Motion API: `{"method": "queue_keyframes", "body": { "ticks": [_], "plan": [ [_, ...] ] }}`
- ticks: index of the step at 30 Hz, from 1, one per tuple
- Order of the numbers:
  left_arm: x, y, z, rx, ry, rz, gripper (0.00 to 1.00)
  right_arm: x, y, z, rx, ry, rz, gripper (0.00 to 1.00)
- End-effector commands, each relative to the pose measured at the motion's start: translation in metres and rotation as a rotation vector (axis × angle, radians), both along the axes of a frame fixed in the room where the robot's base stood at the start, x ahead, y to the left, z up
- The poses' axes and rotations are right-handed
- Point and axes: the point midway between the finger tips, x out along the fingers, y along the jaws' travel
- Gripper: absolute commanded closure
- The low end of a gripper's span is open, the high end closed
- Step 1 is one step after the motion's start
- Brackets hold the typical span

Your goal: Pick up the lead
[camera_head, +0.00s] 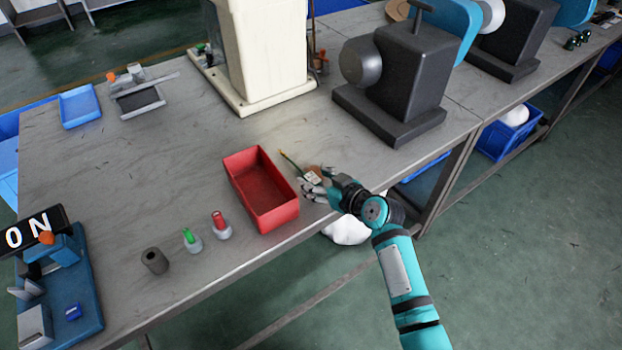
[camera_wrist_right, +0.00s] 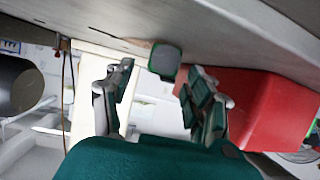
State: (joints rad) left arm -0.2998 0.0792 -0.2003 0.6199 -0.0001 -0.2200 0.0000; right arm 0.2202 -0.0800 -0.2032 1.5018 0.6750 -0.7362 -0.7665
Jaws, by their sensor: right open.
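The lead (camera_head: 291,161) is a thin dark cable with a yellowish tip. It lies on the grey table just right of the red tray, in the head view. It runs toward my right gripper (camera_head: 313,184), where a small pale and brown piece shows by the fingers; I cannot tell if this is the lead's end. The right gripper is open, low at the table's front edge. In the right wrist view its fingers (camera_wrist_right: 157,78) stand apart, with a grey-green rounded block (camera_wrist_right: 165,60) beyond and between the tips. My left gripper is not in view.
The red tray (camera_head: 289,214) stands close left of the right gripper; its wall also shows in the wrist view (camera_wrist_right: 270,105). A dark machine (camera_head: 395,85) stands behind to the right. Several small cylinders, including a grey one (camera_head: 154,261), stand left. The table's middle is clear.

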Motion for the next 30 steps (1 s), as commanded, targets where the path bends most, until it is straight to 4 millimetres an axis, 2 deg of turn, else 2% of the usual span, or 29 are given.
{"method": "queue_keyframes", "body": {
  "ticks": [4,12,24,30],
  "plan": [
    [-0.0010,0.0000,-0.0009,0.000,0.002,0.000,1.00,0.0125,0.0085,-0.0050,0.001,-0.002,-0.002,0.44],
    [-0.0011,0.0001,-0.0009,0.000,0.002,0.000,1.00,0.0137,0.0095,-0.0065,0.000,-0.002,-0.003,0.46],
    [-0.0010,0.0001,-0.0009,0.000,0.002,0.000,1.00,0.0135,0.0093,-0.0064,-0.001,0.000,-0.002,0.98],
    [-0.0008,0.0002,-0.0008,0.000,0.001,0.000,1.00,0.0136,0.0093,-0.0062,-0.001,-0.002,-0.001,1.00]
  ]
}}
